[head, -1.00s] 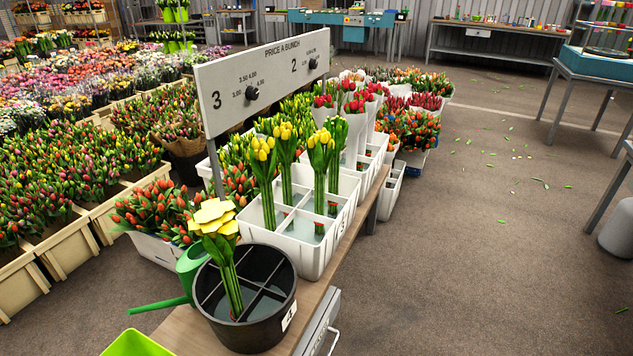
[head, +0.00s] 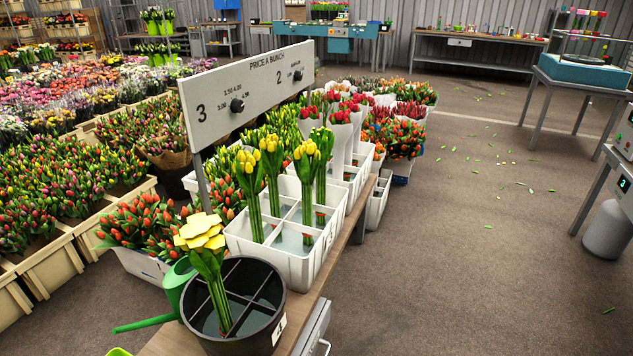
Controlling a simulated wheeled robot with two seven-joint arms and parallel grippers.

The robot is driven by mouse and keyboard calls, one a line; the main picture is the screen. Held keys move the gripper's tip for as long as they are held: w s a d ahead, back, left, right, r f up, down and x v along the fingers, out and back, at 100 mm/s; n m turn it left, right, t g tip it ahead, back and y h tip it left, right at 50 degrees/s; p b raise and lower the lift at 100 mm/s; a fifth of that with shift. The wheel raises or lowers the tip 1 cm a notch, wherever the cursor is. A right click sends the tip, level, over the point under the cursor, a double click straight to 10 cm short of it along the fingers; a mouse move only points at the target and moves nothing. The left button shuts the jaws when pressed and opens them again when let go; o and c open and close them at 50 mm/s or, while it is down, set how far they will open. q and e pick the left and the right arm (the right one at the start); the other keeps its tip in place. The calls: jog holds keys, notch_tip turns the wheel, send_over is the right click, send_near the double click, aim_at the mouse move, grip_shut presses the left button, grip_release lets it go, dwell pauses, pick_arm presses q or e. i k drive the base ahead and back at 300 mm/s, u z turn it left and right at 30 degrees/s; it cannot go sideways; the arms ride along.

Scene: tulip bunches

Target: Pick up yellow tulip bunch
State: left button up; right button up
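Several yellow tulip bunches stand upright in a white divided crate (head: 262,252) on the bench. One bunch (head: 249,188) is at the left, one (head: 271,165) is behind it, and two more (head: 306,170) (head: 320,150) stand close together at the right. A bunch of open yellow flowers (head: 203,236) stands in a black divided bucket (head: 262,318) in front of the crate. Neither of my grippers shows in the head view.
A price board (head: 247,88) stands above the bench's left side. A green watering can (head: 172,290) is beside the bucket. Red tulips (head: 345,115) stand behind the crate. The concrete floor (head: 450,240) to the right is largely clear.

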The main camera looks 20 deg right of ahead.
aim_at(326, 137)
jog(key=k, duration=0.55)
jog(key=z, duration=1.4)
jog(key=i, duration=2.65)
jog(key=u, duration=2.65)
